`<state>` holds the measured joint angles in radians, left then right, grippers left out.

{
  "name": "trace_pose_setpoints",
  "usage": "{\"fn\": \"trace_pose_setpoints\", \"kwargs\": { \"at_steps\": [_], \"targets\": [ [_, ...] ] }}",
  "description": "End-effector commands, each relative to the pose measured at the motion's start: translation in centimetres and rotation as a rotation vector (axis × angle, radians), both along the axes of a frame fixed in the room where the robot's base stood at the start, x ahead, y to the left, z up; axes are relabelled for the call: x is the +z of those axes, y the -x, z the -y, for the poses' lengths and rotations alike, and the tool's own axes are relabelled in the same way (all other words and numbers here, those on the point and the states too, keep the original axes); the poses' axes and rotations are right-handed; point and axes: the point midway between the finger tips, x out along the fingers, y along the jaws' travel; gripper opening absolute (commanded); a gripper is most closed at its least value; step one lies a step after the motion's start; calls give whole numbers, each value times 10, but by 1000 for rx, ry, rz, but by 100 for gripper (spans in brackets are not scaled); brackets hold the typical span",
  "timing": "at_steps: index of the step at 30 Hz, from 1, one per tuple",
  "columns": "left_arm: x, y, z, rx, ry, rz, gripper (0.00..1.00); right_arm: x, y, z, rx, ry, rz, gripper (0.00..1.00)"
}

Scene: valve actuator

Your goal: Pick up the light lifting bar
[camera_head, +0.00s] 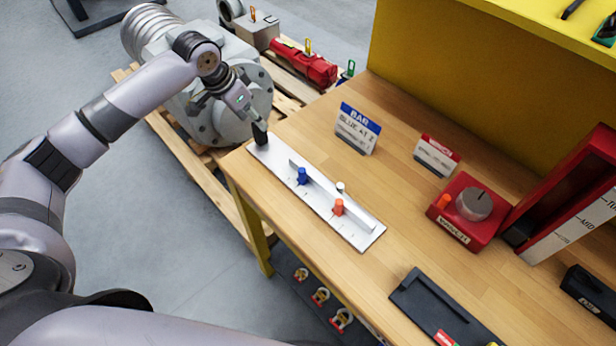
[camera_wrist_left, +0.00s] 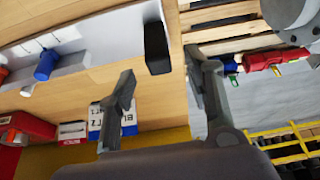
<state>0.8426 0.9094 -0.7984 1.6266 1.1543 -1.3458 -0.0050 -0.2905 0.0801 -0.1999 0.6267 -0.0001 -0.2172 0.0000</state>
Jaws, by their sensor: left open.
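A long pale bar (camera_head: 349,206) stands along a white plate (camera_head: 373,238) on the wooden bench. A blue knob (camera_head: 302,176) and an orange knob (camera_head: 338,207) sit along it, with a small white knob near the orange one. In the left wrist view the white plate (camera_wrist_left: 100,38) is at the upper left, with a black block (camera_wrist_left: 157,48) at its end. My left gripper (camera_wrist_left: 160,62) is open and empty, its fingers on either side of that block in the picture; I cannot tell the depth between them. In the head view it is above the plate's far-left end (camera_head: 259,132). My right gripper is not seen.
A sign reading BAR (camera_head: 357,128) and a red-topped sign (camera_head: 437,156) stand behind. A red dial box (camera_head: 468,211) and a red scale frame are at right. A black tray (camera_head: 432,300) lies in front. A large grey actuator (camera_head: 215,105) sits on a pallet beyond the bench.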

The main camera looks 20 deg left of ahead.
Motion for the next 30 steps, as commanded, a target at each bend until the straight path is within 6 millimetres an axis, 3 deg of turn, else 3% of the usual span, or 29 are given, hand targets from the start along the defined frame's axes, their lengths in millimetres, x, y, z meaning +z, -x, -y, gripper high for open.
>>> {"fn": "trace_pose_setpoints", "kwargs": {
  "at_steps": [4, 9, 17, 30],
  "targets": [
    [-20, -6, 5, 0, 0, -5, 47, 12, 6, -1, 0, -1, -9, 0],
    [-38, -12, 8, 0, 0, -2, 47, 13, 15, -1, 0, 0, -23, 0],
    [-41, -13, 8, -1, -1, -1, 46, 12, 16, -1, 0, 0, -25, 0],
    [-40, -13, 8, 0, 0, 0, 17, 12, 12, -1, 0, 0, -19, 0]
  ]
}}
